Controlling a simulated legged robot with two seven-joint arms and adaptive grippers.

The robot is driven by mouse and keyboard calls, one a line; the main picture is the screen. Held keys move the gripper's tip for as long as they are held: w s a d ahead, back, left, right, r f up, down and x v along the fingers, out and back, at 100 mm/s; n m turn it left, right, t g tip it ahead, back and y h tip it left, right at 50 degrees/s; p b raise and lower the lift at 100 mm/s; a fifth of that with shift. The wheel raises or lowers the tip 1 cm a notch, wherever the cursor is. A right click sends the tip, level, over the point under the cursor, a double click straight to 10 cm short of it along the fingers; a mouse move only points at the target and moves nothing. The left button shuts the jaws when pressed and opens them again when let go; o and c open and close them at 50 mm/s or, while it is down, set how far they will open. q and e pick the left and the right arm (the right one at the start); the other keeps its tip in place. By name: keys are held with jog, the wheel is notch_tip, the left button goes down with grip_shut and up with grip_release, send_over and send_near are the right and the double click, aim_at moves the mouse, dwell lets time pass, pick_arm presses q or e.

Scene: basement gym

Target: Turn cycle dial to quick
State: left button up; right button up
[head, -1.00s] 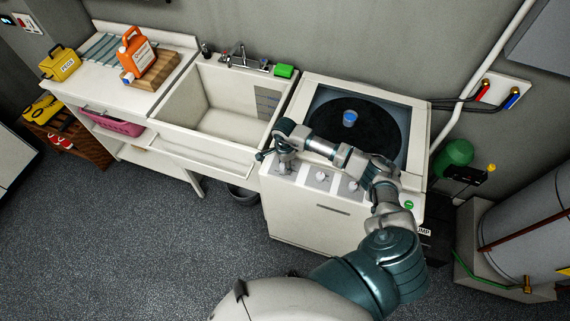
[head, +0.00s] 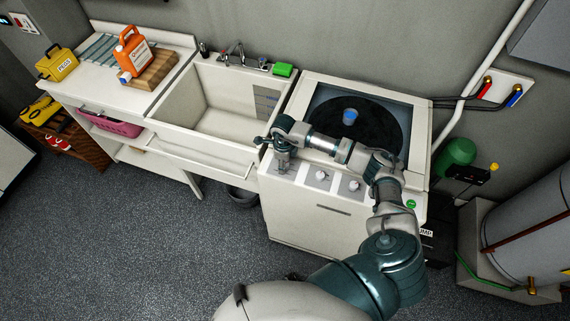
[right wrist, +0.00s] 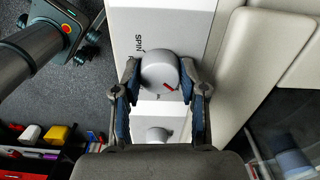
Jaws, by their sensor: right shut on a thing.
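The washing machine (head: 310,215) stands right of the sink, with a row of dials on its sloped front panel. My right gripper (head: 282,168) points down over the leftmost dial, which it mostly hides in the head view. The panel print beside this dial reads "SPIN"; no "quick" label is readable. The middle dial (head: 322,175) and the right dial (head: 354,185) are free. My left gripper is not in view.
A blue cup-like thing (head: 350,116) shows on the machine's dark round lid (head: 375,133). A green button (head: 411,204) is at the panel's right end. The sink (head: 212,115) and a green sponge (head: 283,70) are to the left. A bin (head: 242,197) stands on the floor.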

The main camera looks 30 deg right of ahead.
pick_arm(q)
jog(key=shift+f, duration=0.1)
pick_arm(e)
jog(key=shift+w+a+r+m, duration=0.15)
jog(key=shift+w+r+m, duration=0.2)
jog(key=shift+m, duration=0.15)
jog(key=o, duration=1.1)
jog(key=shift+f, duration=0.1)
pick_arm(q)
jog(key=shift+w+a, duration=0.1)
pick_arm(e)
jog(key=shift+o, duration=0.2)
jog(key=shift+a+f, duration=0.1)
jog(key=shift+f, duration=0.05)
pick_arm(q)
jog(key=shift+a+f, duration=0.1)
pick_arm(e)
notch_tip(320, 180, up, 12)
jog(key=shift+f, duration=0.1)
